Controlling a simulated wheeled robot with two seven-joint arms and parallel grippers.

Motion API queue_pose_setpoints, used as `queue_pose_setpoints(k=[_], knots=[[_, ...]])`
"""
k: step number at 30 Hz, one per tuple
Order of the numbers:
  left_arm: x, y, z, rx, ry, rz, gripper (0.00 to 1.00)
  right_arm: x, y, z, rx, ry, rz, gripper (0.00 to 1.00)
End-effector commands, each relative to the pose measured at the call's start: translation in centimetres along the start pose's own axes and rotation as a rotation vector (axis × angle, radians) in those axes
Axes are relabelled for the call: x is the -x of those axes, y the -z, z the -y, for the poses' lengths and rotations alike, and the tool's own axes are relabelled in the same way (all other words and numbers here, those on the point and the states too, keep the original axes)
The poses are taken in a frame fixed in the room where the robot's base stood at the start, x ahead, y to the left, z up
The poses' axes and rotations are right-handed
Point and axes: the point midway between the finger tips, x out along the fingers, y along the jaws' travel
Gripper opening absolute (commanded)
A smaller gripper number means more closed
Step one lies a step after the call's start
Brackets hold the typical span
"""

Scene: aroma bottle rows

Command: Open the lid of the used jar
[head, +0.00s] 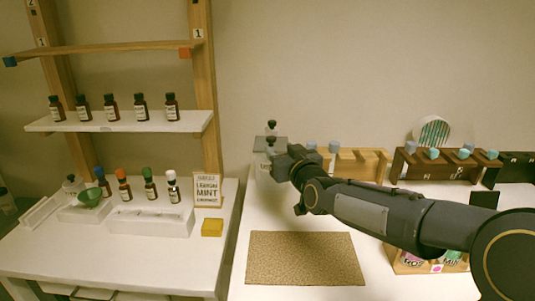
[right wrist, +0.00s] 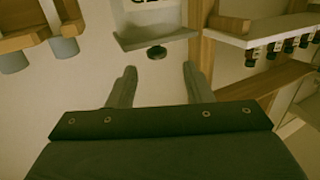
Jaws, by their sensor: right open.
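The used jar, a pale box-like jar with a grey lid (head: 262,144), stands at the back left of the right table. In the right wrist view it appears inverted, with dark lettering cut off at the top edge. There its flat lid (right wrist: 155,38) carries a dark round knob (right wrist: 156,52). My right gripper (head: 275,158) is at the jar's near right side and hides part of it in the head view. In the wrist view its fingers (right wrist: 157,82) are apart and empty, with the knob beyond and between their tips. My left gripper is out of view.
Wooden racks with blue-capped items (head: 360,162) stand right of the jar. A brown mat (head: 304,258) lies in front. On the left are a shelf of bottles (head: 112,107), a white bottle tray (head: 150,221) and a sign (head: 207,188).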

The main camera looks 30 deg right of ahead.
Motion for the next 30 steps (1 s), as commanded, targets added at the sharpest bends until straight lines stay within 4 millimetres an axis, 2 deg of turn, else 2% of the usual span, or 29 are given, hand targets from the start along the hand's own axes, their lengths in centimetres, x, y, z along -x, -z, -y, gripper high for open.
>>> queue_pose_setpoints(k=[16,21,28,30], knots=[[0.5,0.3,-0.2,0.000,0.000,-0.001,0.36,-7.5,0.6,-0.3,0.014,-0.010,-0.033,0.46],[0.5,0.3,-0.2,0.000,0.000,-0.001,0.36,-8.3,0.6,-0.3,0.012,-0.010,-0.033,0.46],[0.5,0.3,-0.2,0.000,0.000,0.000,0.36,-8.4,0.6,-0.3,0.012,-0.010,-0.033,0.46],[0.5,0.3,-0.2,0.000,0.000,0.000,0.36,-8.3,0.6,-0.3,0.012,-0.010,-0.033,0.37]])
